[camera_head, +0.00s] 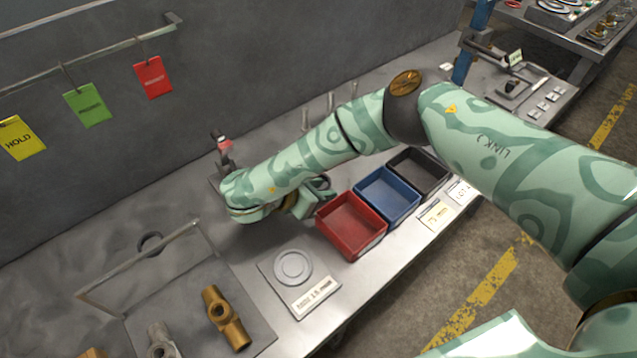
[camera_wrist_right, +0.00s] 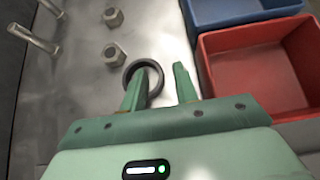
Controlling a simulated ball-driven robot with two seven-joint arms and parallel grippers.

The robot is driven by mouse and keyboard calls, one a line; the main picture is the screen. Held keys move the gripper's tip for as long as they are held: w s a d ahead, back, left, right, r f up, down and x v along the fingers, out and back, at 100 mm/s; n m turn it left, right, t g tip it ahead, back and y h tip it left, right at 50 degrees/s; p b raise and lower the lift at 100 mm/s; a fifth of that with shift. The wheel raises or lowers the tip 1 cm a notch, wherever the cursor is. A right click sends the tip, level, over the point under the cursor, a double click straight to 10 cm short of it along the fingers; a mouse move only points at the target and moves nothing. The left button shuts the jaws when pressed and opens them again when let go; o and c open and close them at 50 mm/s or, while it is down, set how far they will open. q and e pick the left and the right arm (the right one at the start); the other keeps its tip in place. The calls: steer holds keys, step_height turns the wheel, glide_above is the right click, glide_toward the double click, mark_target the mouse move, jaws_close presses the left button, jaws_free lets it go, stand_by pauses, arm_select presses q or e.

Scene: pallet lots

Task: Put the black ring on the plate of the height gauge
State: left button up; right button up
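A black ring (camera_wrist_right: 155,66) lies flat on the metal bench in the right wrist view, beside the red bin. My right gripper (camera_wrist_right: 160,76) is open; its left finger reaches over the ring's opening and its right finger is outside the rim. In the head view my right gripper (camera_head: 312,196) is beside the red bin, and my forearm hides much of it. A pale round plate (camera_head: 292,267) on a square base with a label lies nearer. A small upright device with a red part (camera_head: 225,147) stands behind my wrist. I cannot tell which is the height gauge. My left gripper is out of view.
Red (camera_head: 351,226), blue (camera_head: 387,196) and black (camera_head: 419,171) bins stand in a row at the right. Hex nuts (camera_wrist_right: 114,56) and metal posts (camera_wrist_right: 35,38) are near the ring. A thin frame (camera_head: 140,262) and brass fitting (camera_head: 224,318) are at lower left.

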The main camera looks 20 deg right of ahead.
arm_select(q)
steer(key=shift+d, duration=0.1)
arm_select(e)
jaws_close()
steer(key=shift+r, duration=0.15)
